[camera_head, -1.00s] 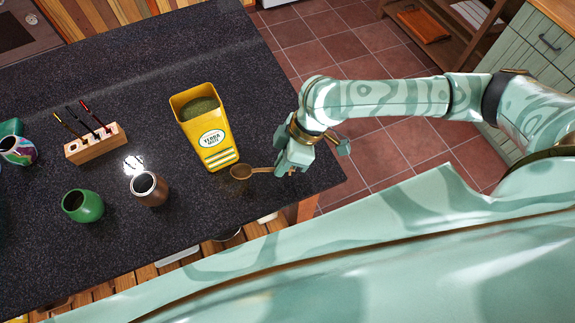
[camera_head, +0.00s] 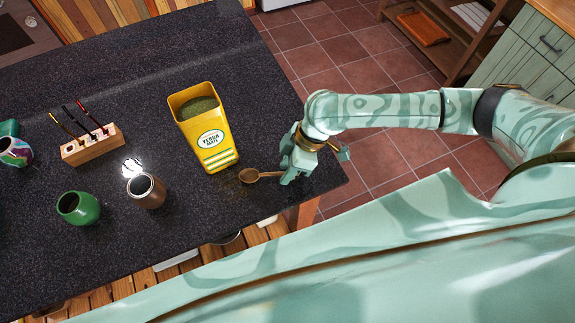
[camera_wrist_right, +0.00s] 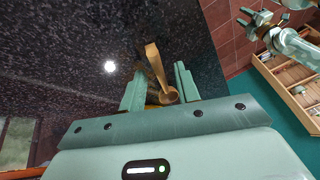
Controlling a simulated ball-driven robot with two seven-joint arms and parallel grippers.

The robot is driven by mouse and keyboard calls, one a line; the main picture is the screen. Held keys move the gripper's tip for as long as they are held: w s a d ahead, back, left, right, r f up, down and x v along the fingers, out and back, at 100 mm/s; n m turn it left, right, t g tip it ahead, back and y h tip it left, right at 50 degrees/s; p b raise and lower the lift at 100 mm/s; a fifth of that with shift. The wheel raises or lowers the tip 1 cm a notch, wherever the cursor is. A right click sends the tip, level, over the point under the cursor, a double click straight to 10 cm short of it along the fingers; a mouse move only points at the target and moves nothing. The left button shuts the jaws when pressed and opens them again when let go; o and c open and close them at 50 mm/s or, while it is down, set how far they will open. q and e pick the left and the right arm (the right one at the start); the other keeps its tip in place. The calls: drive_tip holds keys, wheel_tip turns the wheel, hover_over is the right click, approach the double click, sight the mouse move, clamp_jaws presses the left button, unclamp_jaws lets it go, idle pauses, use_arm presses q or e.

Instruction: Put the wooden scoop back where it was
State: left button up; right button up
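The wooden scoop (camera_head: 250,175) is on or just above the dark counter, right of the yellow yerba container (camera_head: 206,130). Its bowl points left and its handle runs right under my right gripper (camera_head: 290,167). In the right wrist view the scoop (camera_wrist_right: 160,72) lies between the two fingers of my right gripper (camera_wrist_right: 160,80). The fingers stand apart, with dark counter visible on both sides of the handle. My left gripper is outside the head view. A mint arm with a gripper (camera_wrist_right: 252,20), likely my left one, shows small in the wrist view.
A brown cup (camera_head: 146,191), a green cup (camera_head: 78,207) and a wooden holder (camera_head: 93,145) with several thin straws stand on the counter (camera_head: 110,80) to the left. The counter's right edge is close to my right gripper. Tiled floor lies beyond.

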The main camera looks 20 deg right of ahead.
drive_tip(key=shift+r, duration=0.1)
drive_tip(key=p+v, duration=0.2)
drive_tip(key=v, duration=1)
